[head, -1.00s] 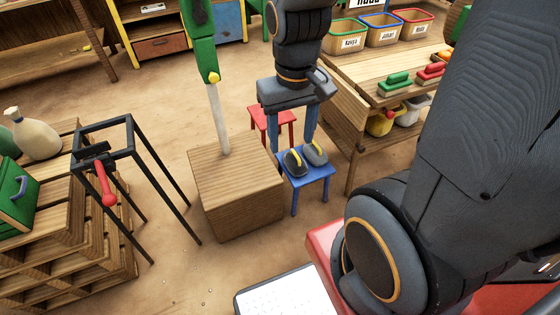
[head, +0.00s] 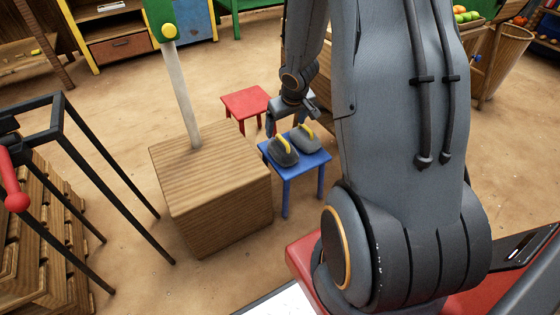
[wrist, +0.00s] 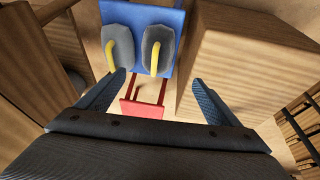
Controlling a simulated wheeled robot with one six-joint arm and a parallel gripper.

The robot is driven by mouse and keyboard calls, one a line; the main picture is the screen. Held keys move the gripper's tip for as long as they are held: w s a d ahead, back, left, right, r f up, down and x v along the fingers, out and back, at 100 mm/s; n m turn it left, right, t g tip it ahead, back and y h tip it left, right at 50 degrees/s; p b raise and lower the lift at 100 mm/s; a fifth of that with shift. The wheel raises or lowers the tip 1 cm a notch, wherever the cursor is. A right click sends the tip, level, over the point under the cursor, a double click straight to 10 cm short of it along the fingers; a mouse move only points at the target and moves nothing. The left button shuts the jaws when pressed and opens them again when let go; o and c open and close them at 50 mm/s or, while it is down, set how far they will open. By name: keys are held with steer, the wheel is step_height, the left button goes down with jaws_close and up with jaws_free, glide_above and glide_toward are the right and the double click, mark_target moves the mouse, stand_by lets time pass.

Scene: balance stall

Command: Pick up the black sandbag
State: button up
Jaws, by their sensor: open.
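Two dark sandbags with yellow handles lie side by side on the blue stool (head: 290,168). In the wrist view the sandbags, (wrist: 113,38) and (wrist: 166,36), lie beyond the fingertips on the blue stool (wrist: 140,12). My gripper (head: 288,126) is open and empty, over the far side of the stool. In the wrist view my gripper's (wrist: 160,78) fingers are spread wide, with nothing between them.
A large wooden block (head: 212,195) with a post stands left of the blue stool, close to my right finger in the wrist view. A red stool (head: 246,101) stands behind. A black metal frame (head: 115,200) is at left. The floor in front of the stool is clear.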

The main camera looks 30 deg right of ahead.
steer(key=y+b, duration=0.1)
steer(key=b, duration=0.4)
glide_above(284, 147)
steer(key=s, duration=0.2)
steer(key=shift+t, duration=0.4)
steer(key=f, duration=1.1)
steer(key=shift+s+a+f, duration=0.15)
steer(key=shift+a+f, duration=0.05)
steer(key=shift+a, duration=0.05)
steer(key=shift+b+x, duration=2.5)
steer(key=shift+x, duration=1.35)
steer(key=shift+d, duration=0.15)
steer(key=shift+s, duration=0.1)
steer(key=c, duration=1.7)
steer(key=shift+c, duration=1.2)
steer(key=shift+r, duration=0.1)
